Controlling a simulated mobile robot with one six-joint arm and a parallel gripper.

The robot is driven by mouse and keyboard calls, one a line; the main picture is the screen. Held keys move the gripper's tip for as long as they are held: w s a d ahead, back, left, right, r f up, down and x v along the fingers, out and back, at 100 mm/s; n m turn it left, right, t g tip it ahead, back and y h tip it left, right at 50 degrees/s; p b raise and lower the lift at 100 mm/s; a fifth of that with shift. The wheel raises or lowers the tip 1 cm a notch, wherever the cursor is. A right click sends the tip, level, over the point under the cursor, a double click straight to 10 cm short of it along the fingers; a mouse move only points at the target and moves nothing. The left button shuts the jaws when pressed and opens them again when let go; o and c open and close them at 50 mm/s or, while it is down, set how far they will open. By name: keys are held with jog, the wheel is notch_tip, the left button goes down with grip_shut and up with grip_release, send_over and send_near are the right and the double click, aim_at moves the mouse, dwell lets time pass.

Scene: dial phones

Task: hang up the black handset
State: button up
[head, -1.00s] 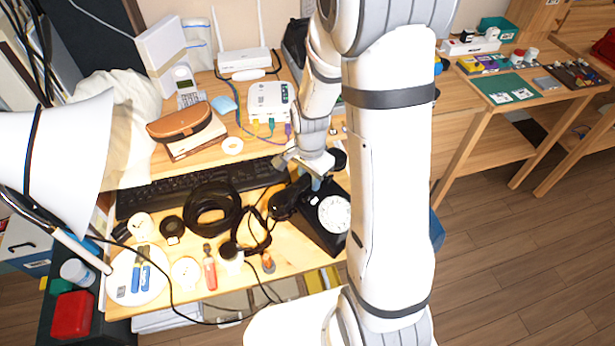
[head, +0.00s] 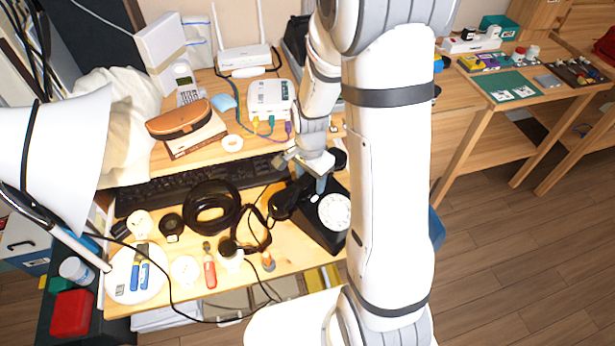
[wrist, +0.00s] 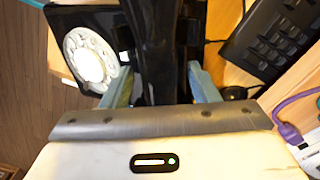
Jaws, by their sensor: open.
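The black dial phone (head: 318,238) stands at the right end of the desk, its white dial (head: 334,211) facing up. It also shows at upper left in the wrist view (wrist: 118,28). The black handset (head: 287,203) lies across the phone's upper end, partly hidden by my gripper. In the wrist view the handset (wrist: 155,45) runs lengthwise between my fingers. My gripper (head: 318,184) is open, with one pale blue finger on each side of the handset (wrist: 158,86). The arm hides part of the phone, and I cannot tell how fully the handset sits in the cradle.
A keyboard (head: 150,193) lies left of the phone. A black coil (head: 212,207) and a tangled black cord (head: 255,222) lie beside the handset. A router (head: 270,98) with coloured cables stands behind on the raised shelf. A white lamp (head: 60,150) stands at far left.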

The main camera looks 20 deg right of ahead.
notch_tip(320, 180, up, 7)
jog(key=shift+f+p, duration=0.1)
jog(key=shift+p, duration=0.25)
jog(key=shift+r, duration=0.5)
jog(key=shift+r, duration=0.3)
jog(key=s+r+n+t+p, duration=0.2)
jog(key=s+r+n+p, duration=0.2)
jog(key=s+r+n, duration=0.7)
notch_tip(320, 180, up, 5)
jog(key=s, duration=0.2)
jog(key=shift+s+a+n+t, duration=0.3)
jog(key=shift+s+n, duration=0.1)
